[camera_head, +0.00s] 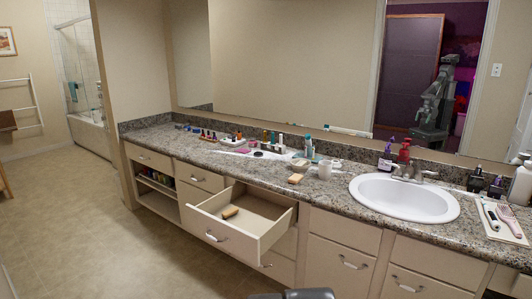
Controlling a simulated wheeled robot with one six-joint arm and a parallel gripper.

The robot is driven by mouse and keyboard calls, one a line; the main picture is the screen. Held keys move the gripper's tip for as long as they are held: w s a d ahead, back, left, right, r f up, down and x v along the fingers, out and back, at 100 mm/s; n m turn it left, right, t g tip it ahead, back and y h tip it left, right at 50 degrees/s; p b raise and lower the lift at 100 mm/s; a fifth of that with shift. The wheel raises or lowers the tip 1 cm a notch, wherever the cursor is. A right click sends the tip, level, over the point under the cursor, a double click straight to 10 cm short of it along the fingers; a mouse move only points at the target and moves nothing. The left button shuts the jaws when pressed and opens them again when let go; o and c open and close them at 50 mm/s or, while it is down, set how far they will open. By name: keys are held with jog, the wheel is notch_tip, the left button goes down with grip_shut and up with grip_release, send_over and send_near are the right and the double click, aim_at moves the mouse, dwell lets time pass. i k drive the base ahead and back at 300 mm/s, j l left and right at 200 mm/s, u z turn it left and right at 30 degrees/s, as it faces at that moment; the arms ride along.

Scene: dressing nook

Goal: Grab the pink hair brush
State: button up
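The pink hair brush (511,221) lies on a pale tray or cloth (493,233) on the counter at the far right, right of the sink. A dark-and-white slim item (491,216) lies beside it on the left, apart from it. My gripper itself cannot be made out; only a dark rounded part, probably of my arm, shows at the bottom edge, well away from the brush.
A drawer (226,234) stands open with a tan item (230,212) inside. Floor (80,230) at left is clear.

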aim_at(504, 214)
jog(key=z, duration=1.8)
